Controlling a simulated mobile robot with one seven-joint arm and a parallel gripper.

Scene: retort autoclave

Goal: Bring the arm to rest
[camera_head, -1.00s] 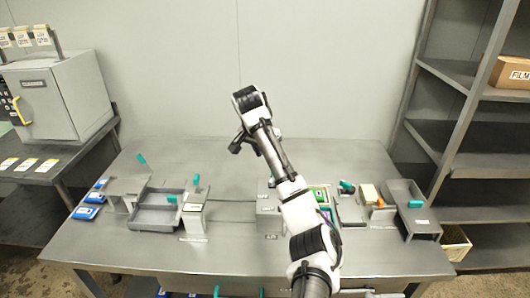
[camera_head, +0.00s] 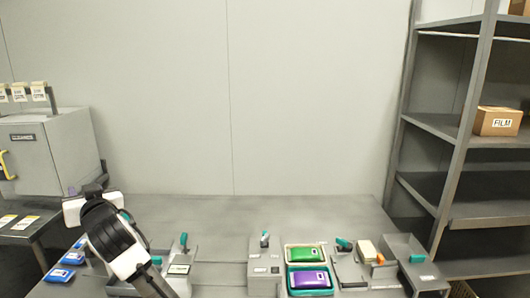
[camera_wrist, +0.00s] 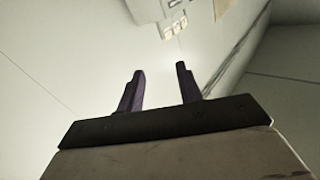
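My gripper (camera_wrist: 160,82) shows in the wrist view with its two dark fingers apart and nothing between them. It points toward a pale wall, with the grey cabinet and its row of tags upside down at the top of that view. In the head view my arm is folded at the lower left, in front of the left part of the steel table (camera_head: 300,208). My arm hides part of the table's left side.
A green pouch (camera_head: 305,254) and a purple pouch (camera_head: 310,279) lie in trays on the table. Blue packs (camera_head: 62,275) lie at its left edge. A grey cabinet (camera_head: 35,155) stands left. A shelf rack with a FILM box (camera_head: 497,121) stands right. The table's back strip is clear.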

